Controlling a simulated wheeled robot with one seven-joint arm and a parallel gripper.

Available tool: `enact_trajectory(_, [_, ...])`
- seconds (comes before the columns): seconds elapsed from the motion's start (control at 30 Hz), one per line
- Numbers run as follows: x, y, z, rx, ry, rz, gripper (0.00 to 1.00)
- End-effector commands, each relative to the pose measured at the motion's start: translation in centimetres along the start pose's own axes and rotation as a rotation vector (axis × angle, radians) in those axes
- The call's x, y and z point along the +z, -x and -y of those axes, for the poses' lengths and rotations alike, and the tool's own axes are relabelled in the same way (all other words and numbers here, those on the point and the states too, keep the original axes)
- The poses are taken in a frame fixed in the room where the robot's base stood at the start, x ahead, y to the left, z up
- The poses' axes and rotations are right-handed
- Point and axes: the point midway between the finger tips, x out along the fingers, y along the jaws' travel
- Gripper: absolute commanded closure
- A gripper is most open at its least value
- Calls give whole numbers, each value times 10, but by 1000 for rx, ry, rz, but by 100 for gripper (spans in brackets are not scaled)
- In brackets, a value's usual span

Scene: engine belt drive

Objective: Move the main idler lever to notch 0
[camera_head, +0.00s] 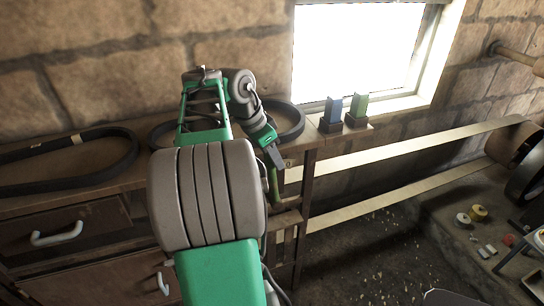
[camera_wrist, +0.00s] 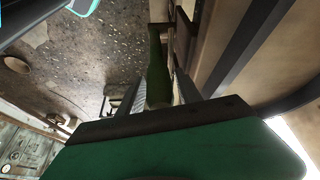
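A dark green, bottle-shaped lever handle (camera_wrist: 158,68) lies along the middle of the wrist view. It also shows in the head view as a green handle (camera_head: 274,186) at the right end of the workbench, just below my gripper. My gripper (camera_head: 274,158) points down toward it. In the wrist view my gripper (camera_wrist: 163,88) has its fingers apart on either side of the handle, and whether they touch it is not clear. The lever's base and the notch markings cannot be made out.
The wooden workbench (camera_head: 90,190) carries black belts (camera_head: 70,160). A blue block (camera_head: 333,110) and a green block (camera_head: 357,106) stand in dark holders by the window. A long pale belt (camera_head: 400,152) runs right to a pulley (camera_head: 513,143). Small parts lie on the right-hand ledge.

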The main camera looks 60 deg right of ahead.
Motion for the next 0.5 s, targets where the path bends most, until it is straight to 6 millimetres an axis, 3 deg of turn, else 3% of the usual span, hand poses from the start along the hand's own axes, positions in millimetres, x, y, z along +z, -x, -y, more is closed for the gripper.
enact_trajectory(0.5, [0,0,0,0,0,0,100])
